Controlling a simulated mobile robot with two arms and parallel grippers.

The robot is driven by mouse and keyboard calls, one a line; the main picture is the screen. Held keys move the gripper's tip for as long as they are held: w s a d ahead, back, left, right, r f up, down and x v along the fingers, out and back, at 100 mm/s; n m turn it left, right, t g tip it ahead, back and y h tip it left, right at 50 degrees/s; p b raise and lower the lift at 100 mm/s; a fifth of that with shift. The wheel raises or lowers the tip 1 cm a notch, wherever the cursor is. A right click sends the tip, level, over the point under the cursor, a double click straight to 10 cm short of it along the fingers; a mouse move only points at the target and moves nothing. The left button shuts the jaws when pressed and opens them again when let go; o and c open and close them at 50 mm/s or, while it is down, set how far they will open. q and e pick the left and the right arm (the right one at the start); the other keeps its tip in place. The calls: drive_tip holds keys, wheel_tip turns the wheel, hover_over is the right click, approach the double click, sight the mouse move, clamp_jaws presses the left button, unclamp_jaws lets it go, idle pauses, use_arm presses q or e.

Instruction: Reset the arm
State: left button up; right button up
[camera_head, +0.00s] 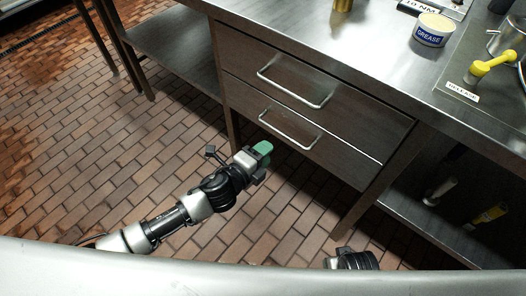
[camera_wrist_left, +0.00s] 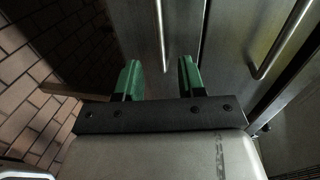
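My left arm reaches in from the left in the head view. Its gripper (camera_head: 264,150) has green fingertips and is in front of the lower drawer, close to its handle. In the left wrist view the two green fingers (camera_wrist_left: 158,80) stand apart with nothing between them, so it is open and empty. The lower drawer handle (camera_head: 291,130) and upper drawer handle (camera_head: 296,91) are metal bars, and both drawers look shut. A black and silver part of my right arm shows at the bottom edge of the head view; its gripper is out of view.
The steel workbench (camera_head: 385,85) stands ahead and to the right. On it are a grease tub (camera_head: 433,30) and a yellow-handled valve (camera_head: 490,65). Tools (camera_head: 440,190) lie on the lower shelf at right. The brick floor (camera_head: 100,150) at left is clear.

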idle(0.5)
use_arm(q)
drive_tip(key=s+a+f+n+g+y, duration=0.3)
drive_tip(key=s+a+f+n+y, duration=0.45)
drive_tip(key=a+f+n, duration=0.5)
drive_tip(key=s+a+f+n+g+p, duration=0.2)
drive_tip(key=s+p, duration=0.3)
drive_tip(key=s, duration=0.6)
drive_tip(key=s+a+f+n+g+y+p, duration=0.1)
drive_tip(key=s+a+f+n+g+p, duration=0.2)
drive_tip(key=s, duration=0.8)
drive_tip(key=s+a+f+n+g+p, duration=0.3)
drive_tip(key=s+f+n+p, duration=0.2)
drive_tip(key=s+p, duration=0.4)
drive_tip(key=shift+s+a+f+g+y, duration=0.15)
drive_tip(key=shift+s+f+g+y, duration=0.3)
drive_tip(key=shift+s, duration=0.5)
use_arm(e)
drive_tip(key=s+d+f, duration=0.1)
drive_tip(key=s, duration=0.8)
drive_tip(key=s+d+f+g, duration=0.1)
drive_tip(key=s+d+f, duration=0.1)
drive_tip(key=s, duration=0.6)
drive_tip(key=shift+s+f+g, duration=0.25)
drive_tip(key=shift+s+g, duration=0.05)
drive_tip(key=shift+s, duration=0.1)
use_arm(q)
drive_tip(key=shift+f, duration=0.1)
